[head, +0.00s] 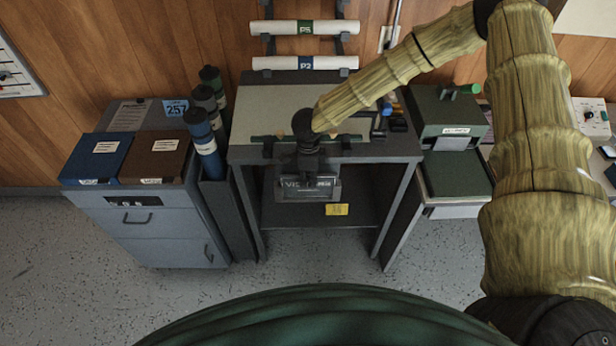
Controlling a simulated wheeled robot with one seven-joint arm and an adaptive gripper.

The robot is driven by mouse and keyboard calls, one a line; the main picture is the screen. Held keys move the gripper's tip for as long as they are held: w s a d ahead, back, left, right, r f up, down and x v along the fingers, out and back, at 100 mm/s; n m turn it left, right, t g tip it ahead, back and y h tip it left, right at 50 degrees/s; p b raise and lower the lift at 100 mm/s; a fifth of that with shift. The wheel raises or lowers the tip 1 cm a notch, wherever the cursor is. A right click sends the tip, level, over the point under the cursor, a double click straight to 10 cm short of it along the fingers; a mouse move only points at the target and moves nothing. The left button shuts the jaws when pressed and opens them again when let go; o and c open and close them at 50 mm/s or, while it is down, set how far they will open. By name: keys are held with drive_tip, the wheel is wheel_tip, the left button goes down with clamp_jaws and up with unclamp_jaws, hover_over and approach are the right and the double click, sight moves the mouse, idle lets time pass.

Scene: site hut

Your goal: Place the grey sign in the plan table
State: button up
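The grey sign (308,189) is a small dark-grey plate with pale lettering, seen in the head view at the front opening of the plan table (250,152). My gripper (308,168) is at the sign's top edge, in front of the table's front edge, and appears shut on it; the fingertips are small and dark there. The sign is below the tabletop level, over the lower shelf (290,214). I cannot tell whether its bottom edge touches the shelf. The table has a pale top, dark legs and an open space below.
A yellow label (337,209) is on the shelf's front. A grey drawer cabinet (150,225) and upright tubes (203,140) stand left. A green box (447,115) stands right. Rolled plans (305,63) hang behind. The lower shelf looks mostly clear.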

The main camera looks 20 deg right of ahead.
drive_tip(key=shift+o, duration=0.2)
wheel_tip(320, 180, up, 12)
drive_tip(key=b, duration=0.3)
drive_tip(key=shift+r, duration=0.15)
idle(0.4)
